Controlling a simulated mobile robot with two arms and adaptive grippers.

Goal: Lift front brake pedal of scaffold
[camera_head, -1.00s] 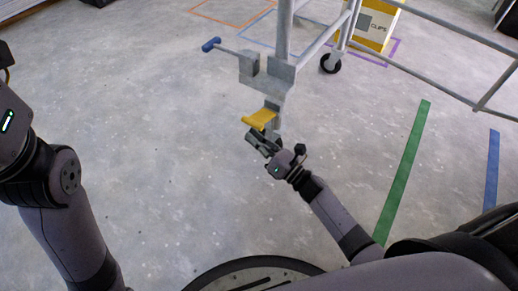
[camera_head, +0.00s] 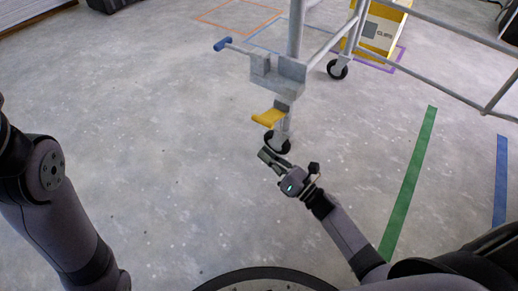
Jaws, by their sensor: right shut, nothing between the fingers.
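The yellow brake pedal (camera_head: 269,117) juts out to the left from the foot of the scaffold's near post, just above the black front caster wheel (camera_head: 278,143). The scaffold (camera_head: 296,40) is a grey tubular frame with a grey bracket (camera_head: 277,75) and a blue-tipped handle (camera_head: 222,44) above the pedal. My right gripper (camera_head: 265,154) is shut and empty, below the pedal and apart from it, close to the caster. My left arm comes in at the left edge; its gripper is out of view.
A second caster (camera_head: 338,69) stands behind to the right. A yellow box (camera_head: 382,30) sits beyond it. Green tape (camera_head: 410,180) and blue tape (camera_head: 500,180) mark the floor at right. The grey floor left of the scaffold is clear.

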